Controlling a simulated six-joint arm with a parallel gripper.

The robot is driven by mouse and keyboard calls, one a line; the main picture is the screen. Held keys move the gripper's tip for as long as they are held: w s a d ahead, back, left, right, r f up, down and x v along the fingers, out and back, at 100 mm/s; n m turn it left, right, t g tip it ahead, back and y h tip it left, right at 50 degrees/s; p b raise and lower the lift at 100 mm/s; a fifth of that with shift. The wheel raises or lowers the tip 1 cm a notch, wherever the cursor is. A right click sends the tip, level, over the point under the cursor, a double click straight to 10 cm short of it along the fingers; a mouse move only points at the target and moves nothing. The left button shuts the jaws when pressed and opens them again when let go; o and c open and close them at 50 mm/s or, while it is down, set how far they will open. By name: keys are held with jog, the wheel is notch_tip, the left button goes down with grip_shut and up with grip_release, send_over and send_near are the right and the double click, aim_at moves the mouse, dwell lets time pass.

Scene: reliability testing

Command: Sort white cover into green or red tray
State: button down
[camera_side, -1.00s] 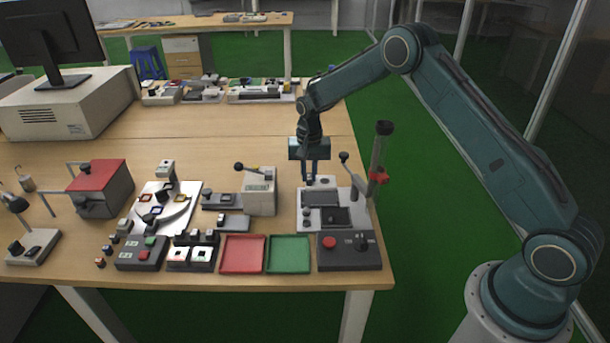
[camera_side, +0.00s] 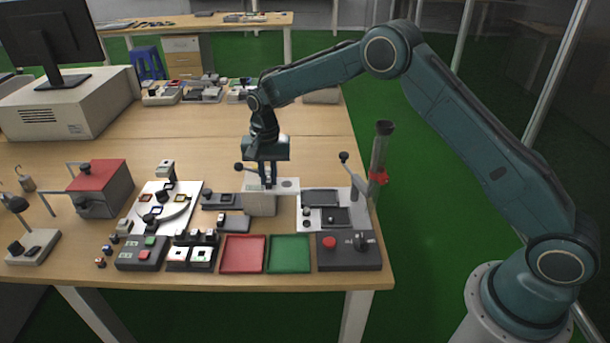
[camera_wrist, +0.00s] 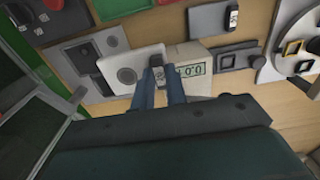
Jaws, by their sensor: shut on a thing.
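My gripper (camera_side: 268,183) is shut on the white cover (camera_side: 289,186), a flat pale plate. In the wrist view my fingers (camera_wrist: 160,80) grip a small dark part at the cover's edge, and the cover (camera_wrist: 143,60) shows a round dark spot. The red tray (camera_side: 243,254) and the green tray (camera_side: 289,254) lie side by side at the table's front edge, both empty. The green tray also shows in the wrist view (camera_wrist: 120,7).
The white display block (camera_wrist: 190,72) is close to the cover; whether they touch is unclear. A button box (camera_side: 347,252) sits beside the green tray.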

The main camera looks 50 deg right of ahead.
jog(key=s+a, duration=0.2)
jog(key=a, duration=1.4)
jog(key=shift+w+d+f, duration=0.1)
jog(key=shift+f, duration=1.25)
jog(key=shift+w+d+f, duration=0.1)
jog(key=shift+f, duration=1.2)
jog(key=shift+f, duration=0.25)
jog(key=shift+f, duration=1.9)
jog(key=shift+f, duration=0.85)
jog(key=c, duration=1.3)
grip_release()
jog(key=shift+c, duration=0.2)
jog(key=shift+r, duration=0.15)
